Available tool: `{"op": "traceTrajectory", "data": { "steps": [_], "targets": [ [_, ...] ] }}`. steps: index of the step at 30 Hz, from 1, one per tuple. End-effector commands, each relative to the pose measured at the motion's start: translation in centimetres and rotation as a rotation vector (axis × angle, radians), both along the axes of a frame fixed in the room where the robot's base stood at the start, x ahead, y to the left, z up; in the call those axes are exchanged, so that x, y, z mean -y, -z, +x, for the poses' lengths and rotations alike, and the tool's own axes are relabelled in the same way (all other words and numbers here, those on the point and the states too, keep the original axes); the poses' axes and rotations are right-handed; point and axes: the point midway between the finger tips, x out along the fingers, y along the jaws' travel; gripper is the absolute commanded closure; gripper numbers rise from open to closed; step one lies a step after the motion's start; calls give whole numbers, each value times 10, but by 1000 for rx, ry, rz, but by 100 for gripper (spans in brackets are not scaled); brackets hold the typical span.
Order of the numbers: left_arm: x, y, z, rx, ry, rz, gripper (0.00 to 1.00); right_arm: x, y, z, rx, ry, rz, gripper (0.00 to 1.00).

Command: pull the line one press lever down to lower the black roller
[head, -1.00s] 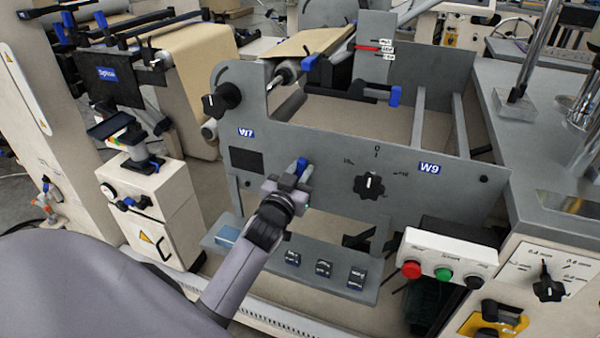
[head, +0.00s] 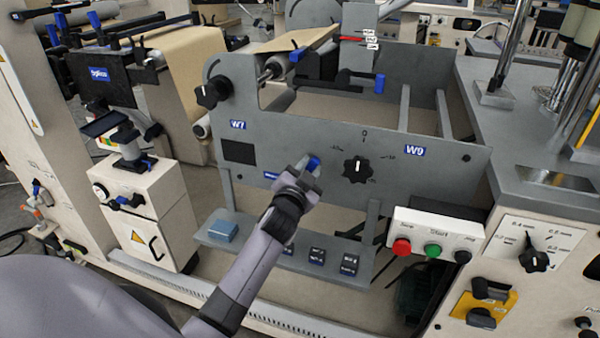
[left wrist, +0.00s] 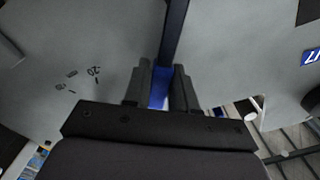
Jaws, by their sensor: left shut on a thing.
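The press lever has a blue grip (head: 315,162) on the front of the grey side panel (head: 320,125), between the W7 label and the black dial. My left gripper (head: 306,173) is at this grip. In the left wrist view, my left gripper's fingers (left wrist: 162,88) are shut around the blue grip (left wrist: 157,92), and a dark bar (left wrist: 174,35) runs from it toward the top. My gripper hides much of the lever in the head view. I cannot clearly pick out the black roller or its height. My right gripper is not in view.
A black dial (head: 357,168) is close to the right of my left gripper. A shelf (head: 285,262) with small dark blocks and a blue pad (head: 222,231) lies below. A button box (head: 435,235) stands to the lower right. Brown paper web (head: 190,75) runs behind.

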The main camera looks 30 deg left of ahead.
Motion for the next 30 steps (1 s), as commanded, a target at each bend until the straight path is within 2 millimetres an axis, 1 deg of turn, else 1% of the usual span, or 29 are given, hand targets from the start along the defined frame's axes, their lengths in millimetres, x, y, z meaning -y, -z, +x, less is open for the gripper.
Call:
{"op": "traceTrajectory", "data": {
  "steps": [1,12,21,30],
  "targets": [
    [4,7,0,-14,1,42,100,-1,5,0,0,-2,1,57],
    [25,31,5,-97,2,384,100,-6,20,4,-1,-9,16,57],
    [35,54,8,-161,2,652,100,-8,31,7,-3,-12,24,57],
    [38,70,8,-209,2,850,100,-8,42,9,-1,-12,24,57]
  ]
}}
